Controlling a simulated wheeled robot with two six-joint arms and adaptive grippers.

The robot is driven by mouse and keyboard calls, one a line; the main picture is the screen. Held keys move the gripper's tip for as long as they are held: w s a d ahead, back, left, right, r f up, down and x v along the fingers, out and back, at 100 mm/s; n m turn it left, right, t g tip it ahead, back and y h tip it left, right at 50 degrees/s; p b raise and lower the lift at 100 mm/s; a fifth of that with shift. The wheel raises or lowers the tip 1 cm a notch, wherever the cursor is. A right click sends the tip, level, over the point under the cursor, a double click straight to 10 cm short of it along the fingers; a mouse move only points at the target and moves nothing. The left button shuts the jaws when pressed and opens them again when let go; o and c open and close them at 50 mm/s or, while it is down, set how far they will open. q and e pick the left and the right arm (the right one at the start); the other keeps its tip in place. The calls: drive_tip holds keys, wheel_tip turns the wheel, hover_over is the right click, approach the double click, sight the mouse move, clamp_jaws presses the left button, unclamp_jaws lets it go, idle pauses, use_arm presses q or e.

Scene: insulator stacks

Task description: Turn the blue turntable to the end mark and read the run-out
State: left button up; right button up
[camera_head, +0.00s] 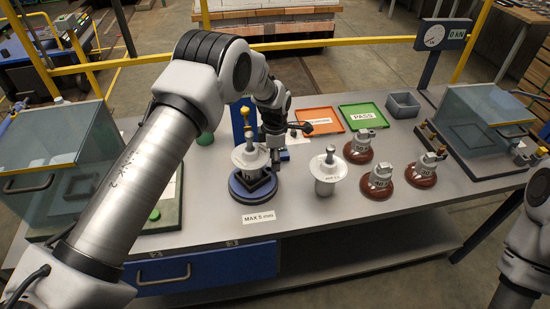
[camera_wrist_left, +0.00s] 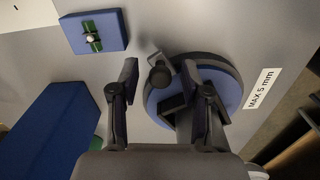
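The blue turntable (camera_head: 240,192) stands on the bench with a white insulator (camera_head: 250,158) upright on it. In the left wrist view the turntable (camera_wrist_left: 232,88) is partly covered by my gripper. A dark knob (camera_wrist_left: 159,77) sticks out from its edge. My left gripper (camera_head: 279,152) is at the turntable's right side. In the left wrist view my gripper (camera_wrist_left: 160,78) is open, with the knob between its fingertips and gaps visible on both sides. The end mark cannot be made out. My right arm shows at the right edge; its gripper is out of view.
A "MAX 5 mm" label (camera_head: 258,217) lies in front of the turntable. A loose insulator (camera_head: 326,172) and several brown-based ones (camera_head: 359,149) stand to the right. Orange (camera_head: 330,112) and green (camera_head: 372,105) trays lie behind. A blue block (camera_wrist_left: 93,17) lies near my gripper.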

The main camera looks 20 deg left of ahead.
use_arm(q)
drive_tip(key=shift+r, duration=0.1)
wheel_tip(320, 180, up, 12)
idle(0.4)
wheel_tip(320, 180, down, 5)
drive_tip(key=shift+s+r+b, duration=0.15)
drive_tip(key=shift+r+b, duration=0.05)
drive_tip(key=shift+b, duration=0.35)
drive_tip(key=shift+f, duration=0.1)
wheel_tip(320, 180, down, 7)
drive_tip(key=shift+r+p, duration=0.15)
drive_tip(key=shift+p, duration=0.8)
drive_tip(key=shift+w+f, duration=0.2)
drive_tip(key=shift+f, duration=0.15)
drive_tip(key=shift+s, duration=0.1)
clamp_jaws()
